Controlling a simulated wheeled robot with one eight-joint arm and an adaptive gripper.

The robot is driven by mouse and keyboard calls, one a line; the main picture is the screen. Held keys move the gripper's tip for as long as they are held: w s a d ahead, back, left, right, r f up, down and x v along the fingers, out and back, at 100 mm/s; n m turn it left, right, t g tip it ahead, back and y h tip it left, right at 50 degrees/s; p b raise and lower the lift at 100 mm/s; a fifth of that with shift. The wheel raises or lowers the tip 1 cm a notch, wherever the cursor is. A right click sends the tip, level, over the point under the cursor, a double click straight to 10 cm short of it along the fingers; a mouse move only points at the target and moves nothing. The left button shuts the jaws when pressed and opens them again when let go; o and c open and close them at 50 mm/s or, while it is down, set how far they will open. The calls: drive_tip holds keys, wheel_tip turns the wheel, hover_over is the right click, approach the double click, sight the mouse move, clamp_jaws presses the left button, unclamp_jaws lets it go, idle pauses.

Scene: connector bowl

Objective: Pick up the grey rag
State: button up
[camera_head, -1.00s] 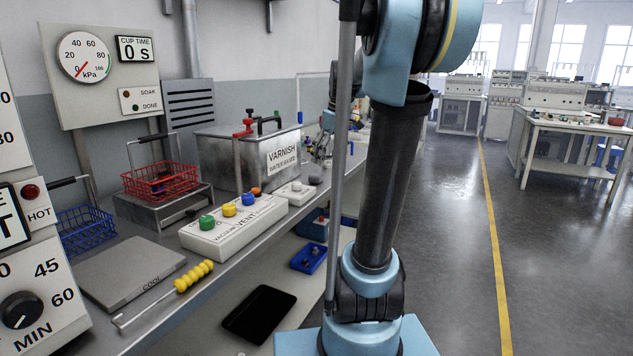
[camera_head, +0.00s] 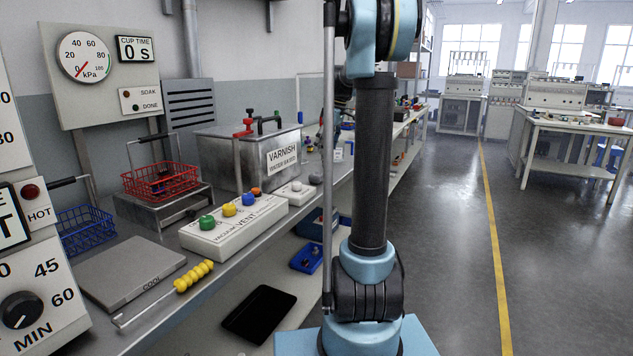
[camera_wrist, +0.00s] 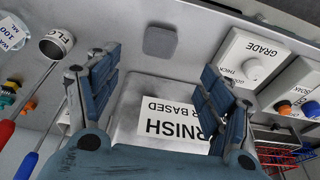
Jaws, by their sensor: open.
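The grey rag (camera_wrist: 162,40) appears in the wrist view as a small flat rounded square on the bench, at top centre. In the head view it looks like a small grey lump (camera_head: 315,180) just behind the white box with a knob. My gripper (camera_wrist: 160,62) is open and empty in the wrist view. Its two blue fingers stand wide apart, with the rag beyond the tips and between them in the picture. No contact with the rag shows. In the head view my own arm hides the gripper.
The metal varnish tank (camera_head: 245,155) stands beside the rag; its label (camera_wrist: 170,125) lies between my fingers in the wrist view. The white knob box (camera_wrist: 252,66) is right of the rag there.

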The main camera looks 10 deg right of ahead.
hover_over(317, 174)
drive_tip(key=d, duration=0.2)
drive_tip(key=f, duration=0.6)
drive_tip(key=shift+s+a+f, duration=0.2)
drive_tip(key=shift+s+f, duration=0.15)
drive_tip(key=shift+x, duration=2.65)
drive_tip(key=shift+w+a, duration=0.1)
drive_tip(key=shift+a, duration=0.05)
drive_tip(key=c, duration=1.1)
